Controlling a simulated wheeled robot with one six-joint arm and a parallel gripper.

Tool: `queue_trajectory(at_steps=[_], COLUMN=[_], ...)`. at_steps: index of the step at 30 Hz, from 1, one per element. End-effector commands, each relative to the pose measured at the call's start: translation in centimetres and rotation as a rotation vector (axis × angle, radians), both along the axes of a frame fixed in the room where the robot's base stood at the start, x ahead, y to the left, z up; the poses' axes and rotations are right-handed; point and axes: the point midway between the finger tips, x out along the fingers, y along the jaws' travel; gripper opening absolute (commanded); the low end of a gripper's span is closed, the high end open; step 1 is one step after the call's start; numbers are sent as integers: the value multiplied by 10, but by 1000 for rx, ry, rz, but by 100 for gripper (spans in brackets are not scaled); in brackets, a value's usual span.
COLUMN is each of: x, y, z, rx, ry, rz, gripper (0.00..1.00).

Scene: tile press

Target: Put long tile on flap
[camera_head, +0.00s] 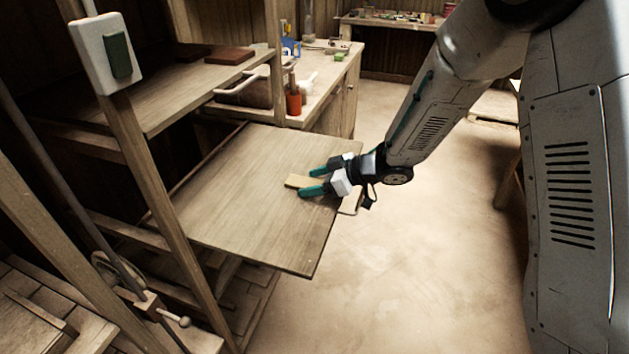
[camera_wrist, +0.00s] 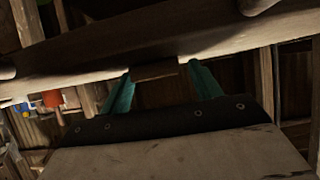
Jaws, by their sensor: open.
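The flap (camera_head: 240,205) is a broad, flat wooden panel that juts out from the wooden frame, in the middle of the head view. A short, pale wooden piece, apparently the long tile (camera_head: 294,181), shows on the flap near its right edge. My gripper (camera_head: 306,182) is over that edge, its two teal fingers spread on either side of the pale piece. Its far part is hidden by the gripper. In the wrist view the fingers (camera_wrist: 163,80) stand apart, with a dark brown edge between them that I cannot identify surely.
A shelf (camera_head: 160,95) above the flap holds a reddish-brown tile (camera_head: 229,56). A workbench (camera_head: 318,90) behind carries an orange cup (camera_head: 294,103) and bottles. A wooden post (camera_head: 150,190) stands at the flap's left. The floor (camera_head: 400,260) on the right is clear.

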Motion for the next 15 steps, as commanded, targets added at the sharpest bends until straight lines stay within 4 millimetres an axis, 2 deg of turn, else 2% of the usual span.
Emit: queue_trajectory(at_steps=[5, 15], x=[-3, -22], y=[-12, -54], z=[8, 35], rx=[1, 2], ry=[-3, -3], rz=[-2, -2], gripper=[63, 63])
